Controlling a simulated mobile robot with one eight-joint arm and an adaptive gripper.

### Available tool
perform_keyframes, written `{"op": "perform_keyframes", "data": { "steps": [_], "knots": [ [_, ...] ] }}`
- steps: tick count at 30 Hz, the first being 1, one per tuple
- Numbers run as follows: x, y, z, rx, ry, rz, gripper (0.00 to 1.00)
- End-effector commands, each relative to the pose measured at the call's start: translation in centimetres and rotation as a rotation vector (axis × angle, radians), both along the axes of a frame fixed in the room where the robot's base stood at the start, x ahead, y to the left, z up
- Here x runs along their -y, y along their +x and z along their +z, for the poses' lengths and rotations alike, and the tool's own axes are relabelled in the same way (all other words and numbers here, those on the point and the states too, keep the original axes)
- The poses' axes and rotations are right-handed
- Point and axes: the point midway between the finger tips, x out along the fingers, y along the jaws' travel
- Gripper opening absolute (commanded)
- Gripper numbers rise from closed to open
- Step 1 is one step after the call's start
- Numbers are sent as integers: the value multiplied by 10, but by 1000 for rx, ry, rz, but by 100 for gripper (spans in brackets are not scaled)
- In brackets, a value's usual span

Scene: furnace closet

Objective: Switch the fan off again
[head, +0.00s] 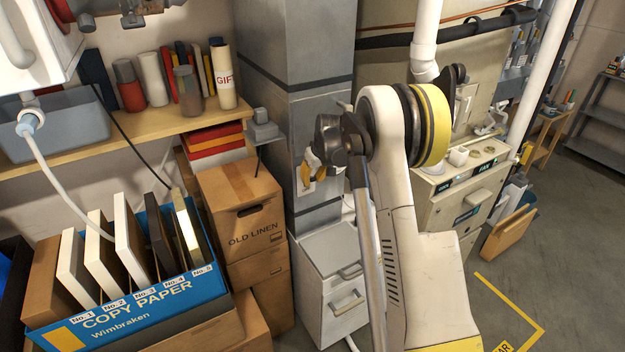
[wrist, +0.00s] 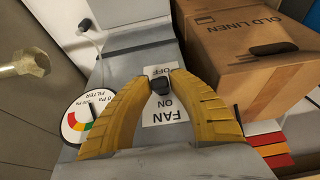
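The fan switch is a small black knob (wrist: 160,86) on a white plate (wrist: 166,118) lettered FAN, ON and OFF, upside down in the wrist view. The plate is on a grey metal face. My gripper (wrist: 161,76) has two yellow fingers that bow inward, with their tips a little apart on either side of the knob. I cannot tell whether they touch it, nor which way the knob is set. In the head view my gripper (head: 312,173) is at the grey duct column (head: 297,80), and its fingers and my arm largely hide the switch.
A filter gauge (wrist: 88,118) is close beside the switch plate. An OLD LINEN box (head: 240,212) stands just left of the column. A shelf (head: 150,124) holds jars and books, above a blue copy paper box (head: 130,312). Open floor (head: 570,240) lies at the right.

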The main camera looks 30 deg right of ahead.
Motion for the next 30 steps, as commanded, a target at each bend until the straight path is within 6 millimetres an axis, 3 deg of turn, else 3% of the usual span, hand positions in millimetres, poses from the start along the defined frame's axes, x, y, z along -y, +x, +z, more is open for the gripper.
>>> {"op": "perform_keyframes", "data": {
  "steps": [2,17,30],
  "knots": [
    [0,0,0,0,0,0,0],
    [0,-2,-4,50,2,-1,0],
    [1,-9,-25,383,14,-2,0]
  ]
}}
